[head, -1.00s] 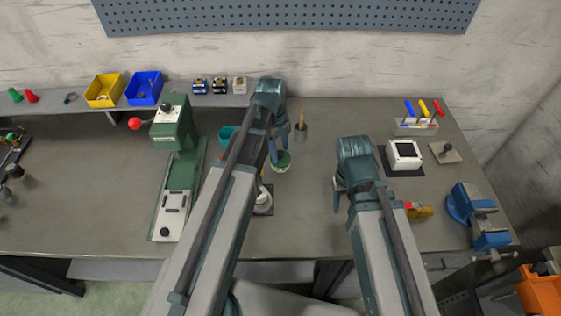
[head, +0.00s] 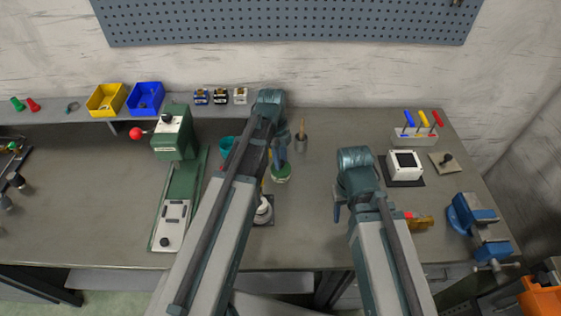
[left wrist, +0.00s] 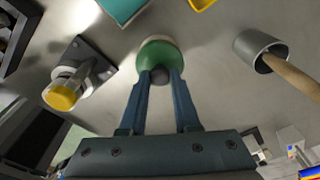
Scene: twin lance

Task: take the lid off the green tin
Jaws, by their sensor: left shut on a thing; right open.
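The green tin (head: 282,178) stands on the bench in the head view, below my left gripper (head: 278,163), which partly hides it. In the left wrist view its green lid (left wrist: 152,57) has a dark knob (left wrist: 160,76), with a pale rim showing beyond the lid. The fingers of my left gripper (left wrist: 160,82) are shut on the knob from both sides. The lid appears to sit on the tin; I cannot tell if there is a gap. My right gripper (head: 338,207) is open and empty above the bench, well right of the tin.
A grey pot (left wrist: 259,47) with a wooden handle stands close right of the tin. A teal container (head: 226,142) is behind left. A yellow-topped metal piece (left wrist: 63,95) on a dark plate is near. A green press (head: 172,140) stands left. Bench between the grippers is clear.

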